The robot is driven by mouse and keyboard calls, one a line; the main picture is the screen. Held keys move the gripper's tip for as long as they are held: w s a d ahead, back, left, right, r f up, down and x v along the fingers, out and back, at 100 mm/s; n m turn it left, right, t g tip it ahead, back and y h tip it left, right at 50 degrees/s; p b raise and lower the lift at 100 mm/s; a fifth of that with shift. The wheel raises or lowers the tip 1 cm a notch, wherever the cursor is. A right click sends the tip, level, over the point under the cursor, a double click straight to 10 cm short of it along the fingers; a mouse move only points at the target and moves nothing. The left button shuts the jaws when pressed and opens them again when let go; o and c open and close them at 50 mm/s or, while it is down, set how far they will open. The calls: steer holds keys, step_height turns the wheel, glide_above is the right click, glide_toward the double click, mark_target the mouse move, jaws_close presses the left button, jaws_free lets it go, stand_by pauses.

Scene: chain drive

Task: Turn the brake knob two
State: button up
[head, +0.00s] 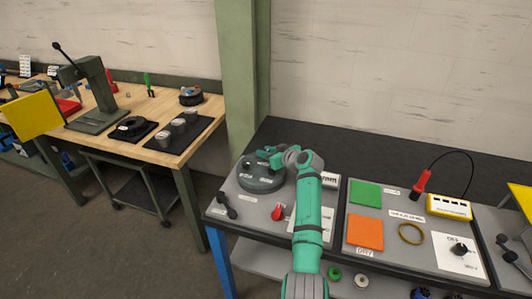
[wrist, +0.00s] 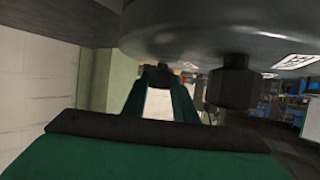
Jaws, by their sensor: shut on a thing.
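A round dark grey unit (head: 262,180) sits on the left grey panel of the bench, and its disc (wrist: 210,32) fills the top of the wrist view. A dark faceted knob (wrist: 233,88) projects from the disc, right of my fingers. My teal gripper (head: 270,156) is at the back of the unit. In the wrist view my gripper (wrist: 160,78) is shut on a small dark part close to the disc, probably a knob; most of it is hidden. I cannot read which knob is number two.
A red-handled part (head: 278,212) and a black lever (head: 226,205) are on the left panel. Green (head: 366,194) and orange (head: 365,232) squares, a brass ring (head: 411,234) and a yellow meter (head: 449,207) are to the right. A green post (head: 243,75) stands behind left.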

steer(key=o, duration=1)
steer(key=shift+s, duration=0.1)
steer(key=shift+o, duration=0.2)
steer(key=shift+r, duration=0.1)
steer(key=v, duration=0.9)
steer(key=shift+s+d+r, duration=0.1)
steer(key=shift+s+d, duration=0.1)
steer(key=shift+s, duration=0.15)
steer(key=shift+s+d+r, duration=0.2)
steer(key=shift+s+d, duration=0.1)
steer(key=shift+d, duration=0.1)
